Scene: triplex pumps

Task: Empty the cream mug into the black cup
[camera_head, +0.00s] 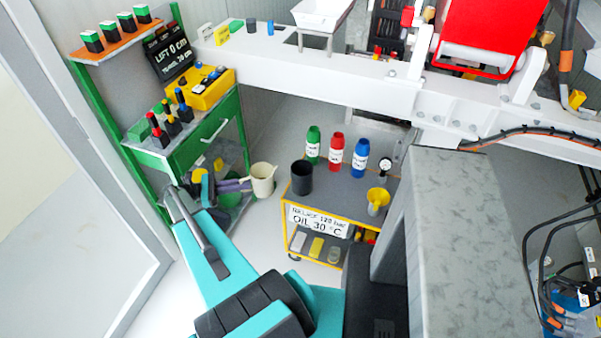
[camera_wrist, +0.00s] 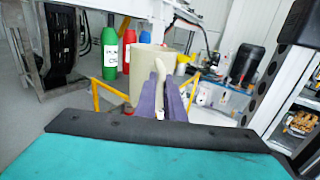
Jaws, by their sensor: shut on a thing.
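The cream mug (camera_head: 263,179) is upright in the head view, held in the air just left of the yellow-framed cart. My gripper (camera_head: 246,184) has purple fingers, shut on the mug's handle. In the wrist view the mug (camera_wrist: 150,70) stands ahead of my gripper (camera_wrist: 162,90), with its handle between the fingers. The black cup (camera_head: 302,177) stands upright on the cart's top at its left end, a short gap to the right of the mug. The black cup is not seen in the wrist view, and the mug's contents cannot be made out.
The cart (camera_head: 345,205) also bears a green bottle (camera_head: 313,144), a red bottle (camera_head: 335,151), a blue bottle (camera_head: 359,158) and a yellow funnel (camera_head: 377,201). A green shelf rack (camera_head: 215,126) stands left of the mug. A white beam (camera_head: 330,82) runs above and behind.

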